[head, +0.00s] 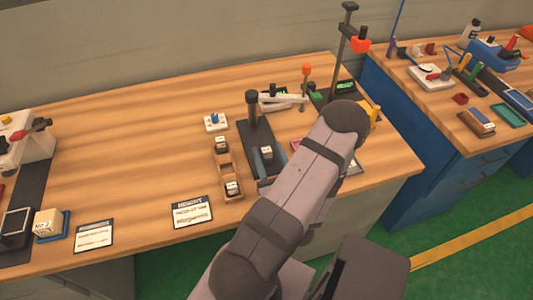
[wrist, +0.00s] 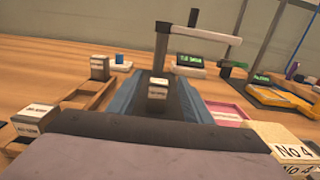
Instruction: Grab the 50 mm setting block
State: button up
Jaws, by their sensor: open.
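Three small dark blocks with white labels are in view; the labels are too small to read, so I cannot tell which is the 50 mm setting block. One block (head: 267,153) stands on the dark base of a post stand (head: 252,110); it is also in the middle of the wrist view (wrist: 158,88). Two others sit on a wooden rack (head: 225,165): a back block (head: 221,144) and a front block (head: 232,188). My gripper (wrist: 160,77) is open, its blue fingers on either side of the block on the dark base. Contact is not visible.
A green-lit display (wrist: 190,60) and a pink tray (wrist: 228,113) lie right of the stand. A block marked No 4 (wrist: 292,152) is near right. A label card (head: 192,212) lies near the front edge. The table left of the rack is mostly clear.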

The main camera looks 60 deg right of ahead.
aim_at(265, 147)
jog(key=shift+f+p+x, duration=0.15)
jog(key=shift+p+x, duration=0.35)
jog(key=shift+x, duration=0.9)
jog(key=shift+f+p+x, duration=0.15)
jog(key=shift+p+x, duration=0.3)
jog(key=shift+x, duration=1)
grip_shut()
